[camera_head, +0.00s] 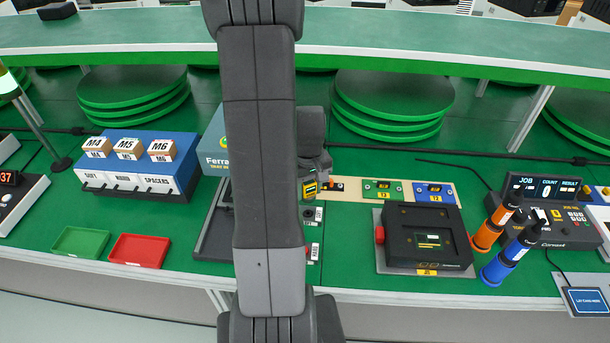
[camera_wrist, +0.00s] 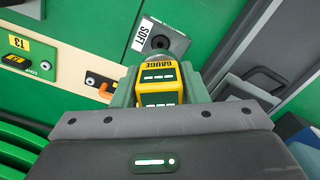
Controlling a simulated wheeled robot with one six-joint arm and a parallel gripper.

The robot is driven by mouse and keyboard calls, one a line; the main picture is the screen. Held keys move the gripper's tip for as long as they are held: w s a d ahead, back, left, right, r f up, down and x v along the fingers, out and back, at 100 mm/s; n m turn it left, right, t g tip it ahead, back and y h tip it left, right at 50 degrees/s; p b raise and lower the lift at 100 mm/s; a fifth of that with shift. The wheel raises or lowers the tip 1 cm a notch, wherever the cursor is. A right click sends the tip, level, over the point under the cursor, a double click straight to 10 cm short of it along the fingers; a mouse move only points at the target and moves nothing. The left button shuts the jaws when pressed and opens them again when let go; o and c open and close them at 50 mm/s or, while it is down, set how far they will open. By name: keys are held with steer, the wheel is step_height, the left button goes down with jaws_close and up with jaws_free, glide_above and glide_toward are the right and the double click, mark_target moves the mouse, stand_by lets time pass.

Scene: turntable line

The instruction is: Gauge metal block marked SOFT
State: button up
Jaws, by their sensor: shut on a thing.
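My gripper (camera_wrist: 160,88) is shut on a yellow and black gauge (camera_wrist: 158,76) marked GAUGE, which has small lit bars on its face. In the head view, the gauge (camera_head: 309,188) is beside my arm, over the middle of the bench. A grey metal block (camera_wrist: 165,42) with a dark round spot and a white SOFT label (camera_wrist: 142,35) lies just beyond the gauge in the wrist view. I cannot tell whether the gauge touches it. My arm hides part of the bench around it in the head view.
A black device (camera_head: 424,238) stands right of the blocks, near orange (camera_head: 487,233) and blue (camera_head: 511,257) drivers. Green (camera_head: 80,242) and red (camera_head: 138,250) trays lie left. A blue rack (camera_head: 137,165) stands behind them. A dark tray (camera_head: 212,240) is beside my arm.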

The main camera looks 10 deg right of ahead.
mark_target(308, 213)
steer(key=shift+s+f+b, duration=0.15)
steer(key=shift+f+b, duration=0.35)
steer(key=shift+f, duration=0.15)
steer(key=shift+f+b, duration=1.5)
steer(key=shift+f, duration=0.5)
steer(key=shift+f+b, duration=0.75)
steer(key=shift+b, duration=0.1)
stand_by(0.3)
steer(key=o, duration=1.2)
steer(key=shift+r, duration=0.1)
step_height(308, 213, up, 14)
steer(key=shift+f+p, duration=0.2)
steer(key=shift+p, duration=0.2)
